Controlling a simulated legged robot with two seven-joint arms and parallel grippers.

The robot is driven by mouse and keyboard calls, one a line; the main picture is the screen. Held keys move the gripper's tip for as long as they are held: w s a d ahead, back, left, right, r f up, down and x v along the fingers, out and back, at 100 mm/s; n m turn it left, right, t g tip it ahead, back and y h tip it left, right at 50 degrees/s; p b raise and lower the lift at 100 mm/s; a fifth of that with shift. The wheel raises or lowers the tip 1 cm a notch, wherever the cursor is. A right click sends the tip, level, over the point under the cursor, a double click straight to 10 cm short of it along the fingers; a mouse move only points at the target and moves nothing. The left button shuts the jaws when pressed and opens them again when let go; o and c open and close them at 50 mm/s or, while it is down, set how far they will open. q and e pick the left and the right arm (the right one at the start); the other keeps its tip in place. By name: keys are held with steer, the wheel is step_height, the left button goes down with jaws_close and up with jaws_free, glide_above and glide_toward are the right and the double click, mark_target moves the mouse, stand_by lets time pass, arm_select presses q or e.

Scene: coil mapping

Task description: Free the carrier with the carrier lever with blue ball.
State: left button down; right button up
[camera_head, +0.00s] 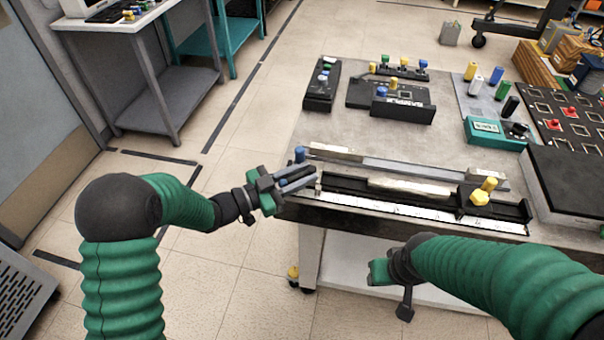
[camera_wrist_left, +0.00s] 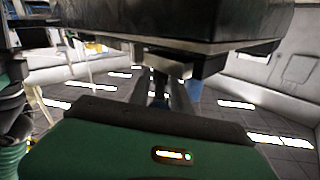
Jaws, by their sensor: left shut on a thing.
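The carrier lever with the blue ball (camera_head: 299,154) is at the left end of the long black rail (camera_head: 345,184) on the table's front edge. My left gripper (camera_head: 311,175) reaches in from the left, its fingers level with the table edge, and is shut on the lever just below the blue ball. The exact contact is partly hidden by the fingers. A blue part (camera_wrist_left: 194,90) shows beside the fingers in the left wrist view. The carrier (camera_head: 474,198), with yellow knobs, is toward the rail's right end. My right gripper (camera_head: 388,282) hangs low before the table; its fingers are unclear.
A metal bar (camera_head: 400,168) lies behind the rail. Black control boxes (camera_head: 403,108) with coloured knobs, a teal meter box (camera_head: 497,132) and a black slab (camera_head: 570,182) stand on the table. The floor left of the table is clear.

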arm_select(q)
steer(key=shift+w, duration=0.1)
steer(key=c, duration=1.6)
jaws_free()
steer(key=shift+o, duration=1.2)
steer(key=shift+w, duration=0.1)
steer(key=shift+a, duration=0.1)
steer(key=p+v, duration=0.1)
steer(key=v, duration=1.5)
steer(key=shift+s+a+f, duration=0.15)
steer(key=shift+s+a, duration=0.1)
